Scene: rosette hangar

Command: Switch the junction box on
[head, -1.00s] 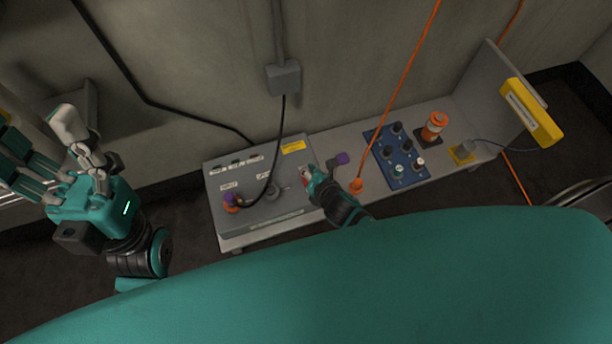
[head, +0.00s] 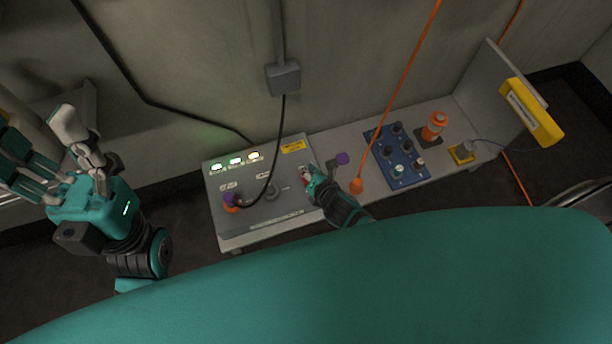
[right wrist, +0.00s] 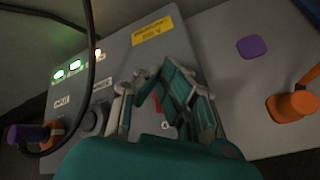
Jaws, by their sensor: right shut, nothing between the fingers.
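The junction box (head: 245,213) is a grey box on the low bench by the wall. Its three lamps (head: 235,161) are lit, two green and one amber-white; they also glow in the right wrist view (right wrist: 74,67). A red switch part (right wrist: 160,102) shows between my right fingers, partly hidden by them. My right gripper (head: 308,176) is shut at the box's right side, with nothing held; whether it touches the switch I cannot tell. A round grey knob (head: 271,193) sits left of it. My left gripper (head: 40,137) is open and empty, far left of the box.
A purple plug (head: 230,199) with a black cable sits at the box's left. Right of the box are a purple cap (head: 342,158), an orange plug (head: 356,185) with a hanging cable, a blue knob panel (head: 397,155) and an orange canister (head: 435,126).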

